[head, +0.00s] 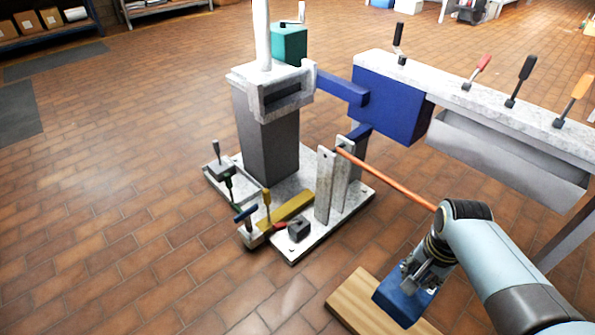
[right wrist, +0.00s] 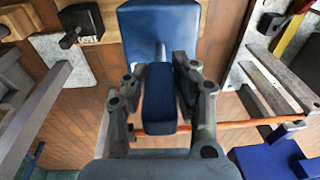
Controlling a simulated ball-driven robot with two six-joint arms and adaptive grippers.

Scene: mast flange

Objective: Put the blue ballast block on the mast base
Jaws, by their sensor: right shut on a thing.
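The blue ballast block (head: 401,302) is at the bottom of the head view, at a light wooden board; I cannot tell whether it rests on it or hangs just above. Its body also shows at the top of the right wrist view (right wrist: 160,24). My right gripper (head: 427,272) is shut on the block's blue grip (right wrist: 158,104), between its fingers in the right wrist view. The mast base is a pale speckled plate (head: 284,246) up and left of the block, carrying a grey column (head: 266,138). My left gripper is not in view.
The wooden board (head: 354,299) lies on the brick floor. An orange rod (head: 385,180) runs from upright plates (head: 325,185) on the base toward my right arm. A long pale beam with several levers (head: 480,92) and a blue box (head: 392,102) stand behind.

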